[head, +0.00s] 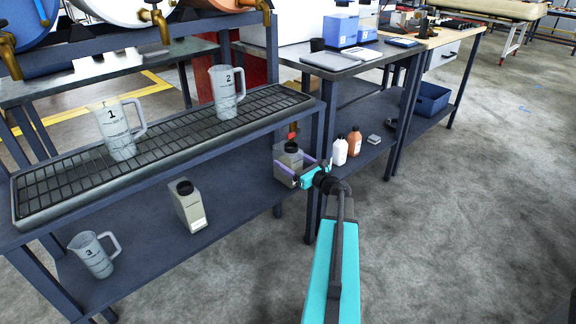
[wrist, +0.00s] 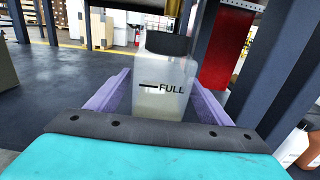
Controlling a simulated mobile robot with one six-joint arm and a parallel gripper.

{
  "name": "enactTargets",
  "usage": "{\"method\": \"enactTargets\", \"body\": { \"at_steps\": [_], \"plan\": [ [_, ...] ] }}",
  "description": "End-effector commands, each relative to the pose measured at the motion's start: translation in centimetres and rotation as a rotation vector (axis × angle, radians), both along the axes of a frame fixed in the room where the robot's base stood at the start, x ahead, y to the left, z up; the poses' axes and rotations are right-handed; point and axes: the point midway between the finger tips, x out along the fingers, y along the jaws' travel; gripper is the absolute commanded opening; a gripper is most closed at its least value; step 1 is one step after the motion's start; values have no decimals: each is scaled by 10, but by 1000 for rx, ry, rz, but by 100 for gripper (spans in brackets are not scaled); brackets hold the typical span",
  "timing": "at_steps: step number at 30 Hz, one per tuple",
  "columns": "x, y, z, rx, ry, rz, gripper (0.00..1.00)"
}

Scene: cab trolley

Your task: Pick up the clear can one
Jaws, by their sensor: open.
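The clear can (head: 289,160) is a translucent container with a black cap. It stands upright on the lower shelf near the right end of the rack. The can's lower part is hidden by my gripper.
A beige can (head: 191,208) and jug 3 (head: 95,255) stand on the lower shelf. Jug 1 (head: 118,135) and jug 2 (head: 226,95) are on the grate above. A white bottle (head: 340,152) and a brown bottle (head: 354,142) stand to the right, beyond a post.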

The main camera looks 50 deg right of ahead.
Motion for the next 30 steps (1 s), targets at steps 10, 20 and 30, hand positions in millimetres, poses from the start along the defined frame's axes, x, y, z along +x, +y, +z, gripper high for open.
{"method": "enactTargets", "body": {
  "at_steps": [10, 20, 30],
  "plan": [
    [2, 0, 0, 0, 0, 0, 73],
    [30, -2, -2, 0, -1, 3, 73],
    [54, -3, 0, 1, -1, 1, 73]
  ]
}}
